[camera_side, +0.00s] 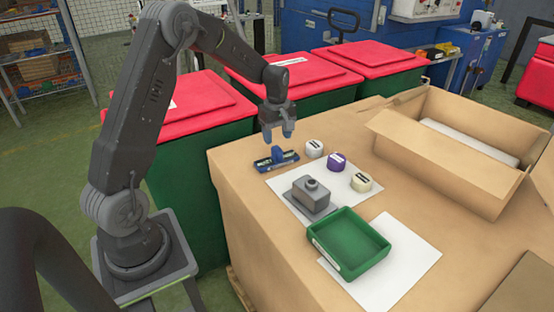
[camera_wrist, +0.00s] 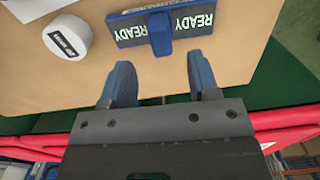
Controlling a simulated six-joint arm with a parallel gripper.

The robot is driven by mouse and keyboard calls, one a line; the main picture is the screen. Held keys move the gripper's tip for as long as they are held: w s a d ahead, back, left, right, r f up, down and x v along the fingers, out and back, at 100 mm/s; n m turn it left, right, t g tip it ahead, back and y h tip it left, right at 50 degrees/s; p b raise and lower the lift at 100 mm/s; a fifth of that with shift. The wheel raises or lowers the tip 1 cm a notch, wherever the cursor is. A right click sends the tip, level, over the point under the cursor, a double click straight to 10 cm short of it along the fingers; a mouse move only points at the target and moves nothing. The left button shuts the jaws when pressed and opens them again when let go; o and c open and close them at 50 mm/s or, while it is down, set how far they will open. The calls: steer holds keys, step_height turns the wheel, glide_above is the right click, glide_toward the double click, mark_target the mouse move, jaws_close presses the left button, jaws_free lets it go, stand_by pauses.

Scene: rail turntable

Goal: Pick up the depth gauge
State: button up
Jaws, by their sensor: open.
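My gripper (camera_side: 278,133) is open and empty, pointing down above the box top near its back left edge. In the wrist view its two blue fingers (camera_wrist: 161,76) stand apart with bare cardboard between them. A dark blue piece with a raised middle block and READY labels (camera_side: 269,162) lies just below the gripper, apart from it. In the wrist view this blue piece (camera_wrist: 160,47) lies just beyond the fingertips. A grey block with a round knob (camera_side: 311,197) sits on a white sheet. No readable label says which thing is the depth gauge.
White (camera_side: 314,149), purple (camera_side: 336,162) and cream (camera_side: 361,182) round pieces stand in a row right of the blue piece. A green tray (camera_side: 320,250) is at the front. An open cardboard box (camera_side: 440,160) stands right. Red-lidded bins (camera_side: 200,105) stand behind.

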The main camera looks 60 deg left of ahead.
mark_target(277, 148)
steer(key=shift+s+d+f, duration=0.1)
steer(key=shift+f, duration=2.6)
steer(key=shift+c, duration=0.4)
jaws_close()
steer(key=shift+r, duration=0.1)
